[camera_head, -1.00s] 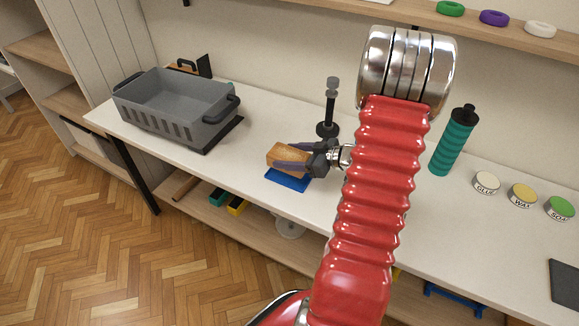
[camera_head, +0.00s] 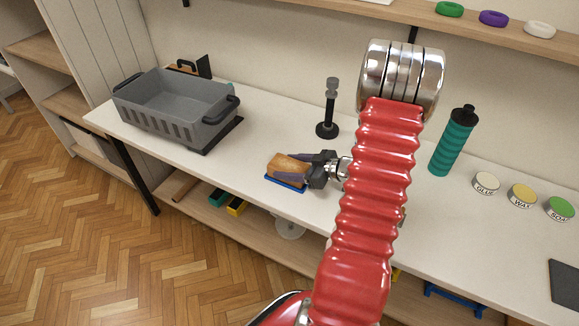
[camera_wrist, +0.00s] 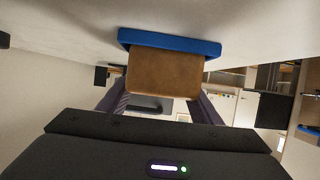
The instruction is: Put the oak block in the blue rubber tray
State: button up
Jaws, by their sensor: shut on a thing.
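The oak block (camera_head: 289,164) is a brown wooden block at the blue rubber tray (camera_head: 285,183), near the front edge of the bench. My gripper (camera_head: 300,170) is shut on the block, coming from the right. In the wrist view the block (camera_wrist: 165,74) sits between my two fingers, and the tray (camera_wrist: 170,44) shows right against its end, wider than the block. The block looks in or just at the tray; whether it touches the tray floor I cannot tell. In the head view only the tray's front and lower rim shows.
A grey crate (camera_head: 172,108) stands left on the bench. A black stand (camera_head: 328,110) is behind the block. A teal bottle (camera_head: 452,142) and several labelled tins, one yellow (camera_head: 522,194), are at the right. The bench between crate and tray is clear.

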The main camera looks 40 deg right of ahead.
jog(key=o, duration=1.3)
jog(key=v, duration=1.2)
jog(key=shift+r, duration=0.1)
